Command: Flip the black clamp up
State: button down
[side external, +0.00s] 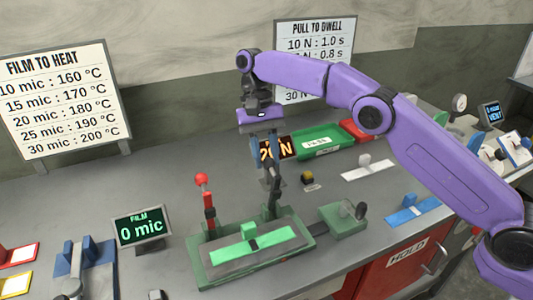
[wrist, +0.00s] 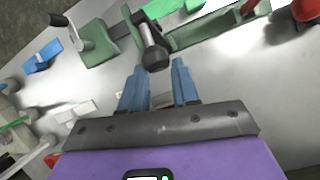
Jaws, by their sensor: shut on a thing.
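The black clamp (side external: 274,192) rises from the back right of the green press fixture (side external: 215,276) in the side view. In the wrist view its dark rounded handle (wrist: 152,42) reaches toward my fingertips. My gripper (side external: 269,170) is above the fixture, pointing down, with its blue fingers at the top of the clamp. In the wrist view my gripper (wrist: 155,68) has a finger on each side of the handle's end and is shut on it. The fingers partly hide the handle in the side view.
A red-knobbed lever (side external: 202,182) stands at the fixture's left. A small green block with a crank (side external: 345,218) is to the right. The film display (side external: 140,228) reads 0 mic. A force display (side external: 285,147) and green tray (side external: 315,141) are behind my gripper.

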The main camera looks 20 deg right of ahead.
jog(key=shift+s+a+f, duration=0.1)
jog(key=shift+s+a, duration=0.1)
jog(key=shift+a, duration=0.3)
jog(key=c, duration=0.9)
grip_release()
jog(key=shift+o, duration=0.2)
jog(key=shift+w+d, duration=0.1)
jog(key=shift+d, duration=0.2)
